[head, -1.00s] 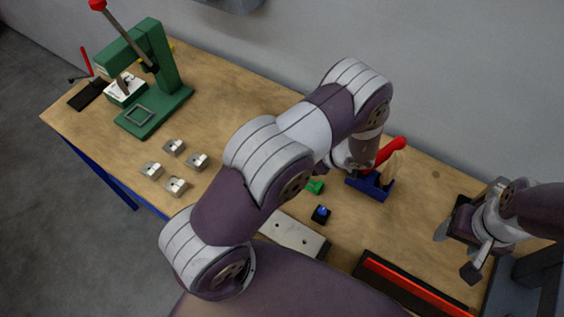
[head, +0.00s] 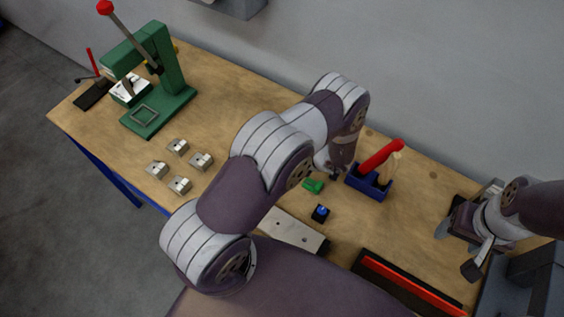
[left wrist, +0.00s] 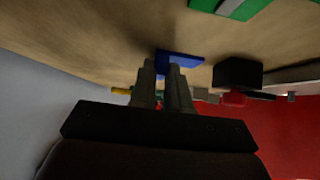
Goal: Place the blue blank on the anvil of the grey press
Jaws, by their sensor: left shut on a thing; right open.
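My left gripper (head: 333,176) is above the middle of the table, beside a green block (head: 313,186). In the left wrist view my left fingers (left wrist: 163,75) are nearly together, with a flat blue piece, the blue blank (left wrist: 180,57), at their tips. The blank is too hidden to make out in the head view. My right gripper (head: 458,249) is open and empty over the table's right end. A grey structure (head: 525,280) stands cut off at the right edge; I cannot tell if it is the grey press, and no anvil shows.
A green press (head: 165,75) stands at the far left, several metal blocks (head: 178,147) before it.

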